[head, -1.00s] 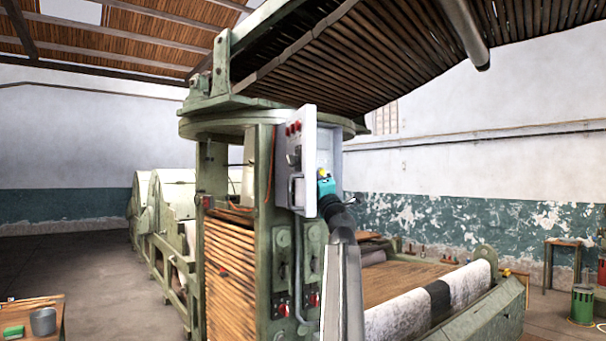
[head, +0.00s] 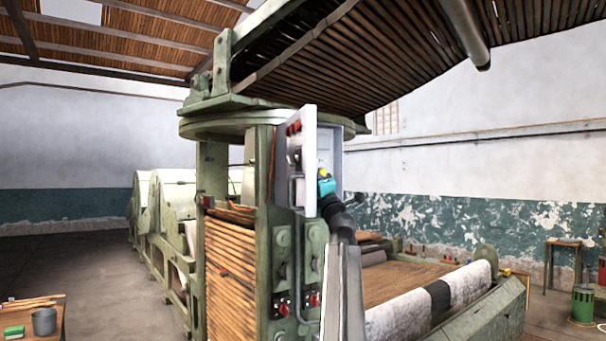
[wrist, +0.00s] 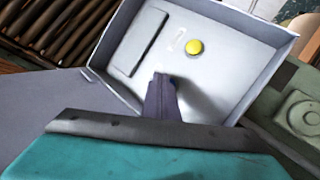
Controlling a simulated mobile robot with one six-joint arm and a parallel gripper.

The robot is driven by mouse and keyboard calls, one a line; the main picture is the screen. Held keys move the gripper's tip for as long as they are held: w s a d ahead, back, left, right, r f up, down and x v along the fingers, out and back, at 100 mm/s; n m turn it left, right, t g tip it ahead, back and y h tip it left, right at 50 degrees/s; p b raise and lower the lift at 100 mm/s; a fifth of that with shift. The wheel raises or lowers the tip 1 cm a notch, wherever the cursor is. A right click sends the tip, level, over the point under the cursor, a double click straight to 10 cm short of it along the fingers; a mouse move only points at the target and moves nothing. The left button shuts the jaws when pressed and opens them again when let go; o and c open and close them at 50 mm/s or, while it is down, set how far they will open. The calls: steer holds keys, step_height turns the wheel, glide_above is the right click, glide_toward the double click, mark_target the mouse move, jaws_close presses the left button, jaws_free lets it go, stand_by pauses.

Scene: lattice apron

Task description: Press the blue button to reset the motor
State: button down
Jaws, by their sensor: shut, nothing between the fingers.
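An open grey control box (head: 332,150) is mounted on the green machine, and my gripper reaches into it. In the wrist view the box's pale inner panel (wrist: 225,70) fills the upper middle, with a round yellow button (wrist: 195,47) in clear sight. My gripper (wrist: 160,82) is shut and empty, its dark fingertips in front of the panel, below and left of the yellow button. A small bluish spot, perhaps the blue button (wrist: 175,82), shows just right of the fingertips and is mostly hidden. I cannot tell whether the fingertips touch it.
The box's open door (head: 309,160) stands to the left, with red knobs on its face. Raised box walls surround the panel. The machine's green post (head: 264,225) and slatted side (head: 230,262) lie left of my arm. A fabric roller (head: 412,312) lies to the right.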

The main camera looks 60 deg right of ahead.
steer(key=shift+w+d, duration=0.3)
steer(key=shift+w, duration=0.45)
stand_by(1.5)
stand_by(0.4)
steer(key=shift+s+a+p, duration=0.3)
steer(key=shift+s+p, duration=0.3)
steer(key=shift+s, duration=0.25)
steer(key=shift+s, duration=0.1)
steer(key=s+p, duration=0.1)
steer(key=s+a, duration=0.1)
steer(key=s, duration=0.1)
steer(key=s+p, duration=0.1)
steer(key=shift+s+a+p, duration=0.25)
steer(key=shift+a+p, duration=0.1)
stand_by(1.0)
